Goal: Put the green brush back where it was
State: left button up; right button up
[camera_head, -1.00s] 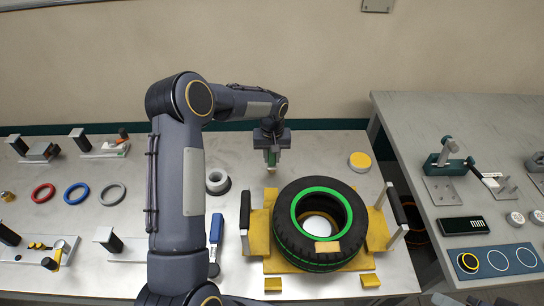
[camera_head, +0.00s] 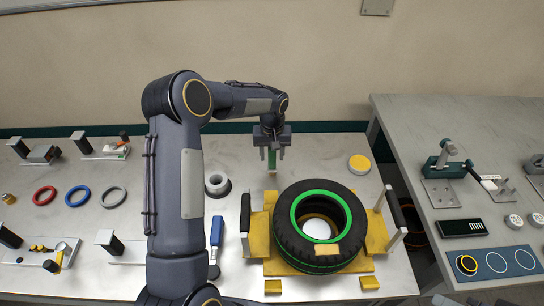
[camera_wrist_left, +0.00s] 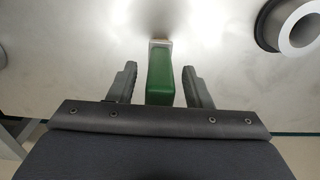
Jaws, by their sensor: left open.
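The green brush (camera_head: 272,158) stands upright, pale end down, at the back of the table behind the tyre (camera_head: 320,225). My left gripper (camera_head: 271,154) is above it with its fingers spread on either side. In the left wrist view the green brush (camera_wrist_left: 160,78) sits between the open fingers (camera_wrist_left: 160,88), with a gap on each side. Its pale end appears to rest on the table, though the contact is hard to make out. My right gripper does not show.
The tyre lies in a yellow clamp (camera_head: 259,235) in front of the brush. A grey ring-shaped part (camera_head: 217,184) and a blue-handled tool (camera_head: 216,232) lie to the left. A yellow round piece (camera_head: 359,162) is at the right. The table around the brush is clear.

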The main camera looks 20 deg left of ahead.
pick_arm(q)
notch_tip(320, 180, up, 9)
jog(key=shift+s+r, duration=0.15)
jog(key=s+d+r+m+t+h, duration=0.1)
jog(key=s+r, duration=0.5)
jog(key=s, duration=0.3)
jog(key=s+r+m+t+h, duration=0.1)
jog(key=s+r+t, duration=0.1)
jog(key=s+r, duration=0.55)
jog(key=s+d+f+t+h, duration=0.1)
jog(key=s+d+f, duration=0.1)
jog(key=s, duration=0.6)
jog(key=s+d+f+m+t, duration=0.1)
jog(key=s+d+f, duration=0.2)
jog(key=s, duration=0.6)
jog(key=shift+d+f+m+h, duration=0.2)
jog(key=shift+d+m+h, duration=0.1)
jog(key=shift+d+h, duration=0.15)
jog(key=shift+s, duration=0.1)
